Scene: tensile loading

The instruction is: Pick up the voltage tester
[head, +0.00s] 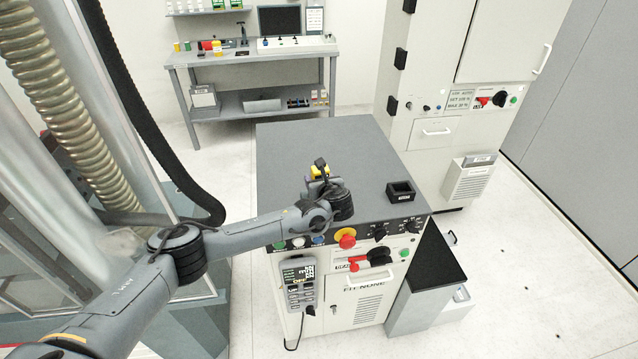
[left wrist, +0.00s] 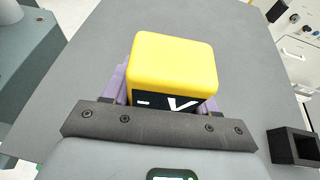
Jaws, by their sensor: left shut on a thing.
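The voltage tester (left wrist: 172,65) has a yellow body with a dark face bearing white marks. In the left wrist view it sits between the purple-sided fingers of my left gripper (left wrist: 165,90), which is shut on it. In the head view the yellow tester (head: 319,171) shows just past my left wrist, over the grey cabinet top (head: 300,145). My left gripper (head: 320,180) is partly hidden there by the wrist. I cannot tell whether the tester touches the cabinet top. My right gripper is not in view.
A small black open box (head: 402,192) stands on the cabinet top to the right. The cabinet front carries knobs, a red-and-yellow button (head: 346,239) and a handheld pendant (head: 299,283). A workbench (head: 250,55) stands behind. The far cabinet top is clear.

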